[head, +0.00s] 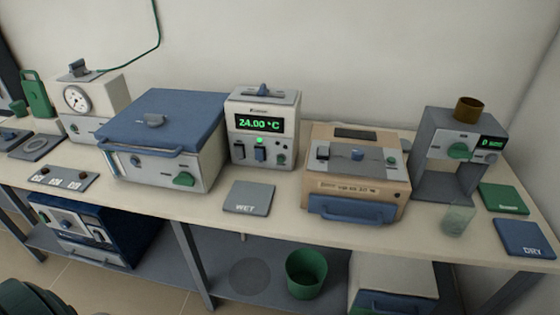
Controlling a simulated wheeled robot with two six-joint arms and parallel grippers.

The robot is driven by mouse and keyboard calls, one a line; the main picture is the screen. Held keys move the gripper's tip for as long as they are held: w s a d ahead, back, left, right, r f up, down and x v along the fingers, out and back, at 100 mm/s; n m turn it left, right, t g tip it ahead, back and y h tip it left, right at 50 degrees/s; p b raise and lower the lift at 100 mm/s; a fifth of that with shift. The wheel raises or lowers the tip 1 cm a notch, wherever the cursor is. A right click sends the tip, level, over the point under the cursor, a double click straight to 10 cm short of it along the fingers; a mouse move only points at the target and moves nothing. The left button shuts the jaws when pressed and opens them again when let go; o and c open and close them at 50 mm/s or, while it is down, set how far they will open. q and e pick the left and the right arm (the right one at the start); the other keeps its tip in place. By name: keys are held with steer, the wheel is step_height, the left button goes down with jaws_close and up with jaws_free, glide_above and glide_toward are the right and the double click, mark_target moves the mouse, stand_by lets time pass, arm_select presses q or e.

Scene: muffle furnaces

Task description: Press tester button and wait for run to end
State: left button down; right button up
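The frame does not make clear which device is the tester. Neither gripper is in view.
A blue-lidded box (165,115) and a tan-fronted box (358,168) stand on the bench. A grey WET mat (248,197), a blue DRY mat (525,238) and a green mat (503,199) lie flat. A green bin (306,273) stands below.

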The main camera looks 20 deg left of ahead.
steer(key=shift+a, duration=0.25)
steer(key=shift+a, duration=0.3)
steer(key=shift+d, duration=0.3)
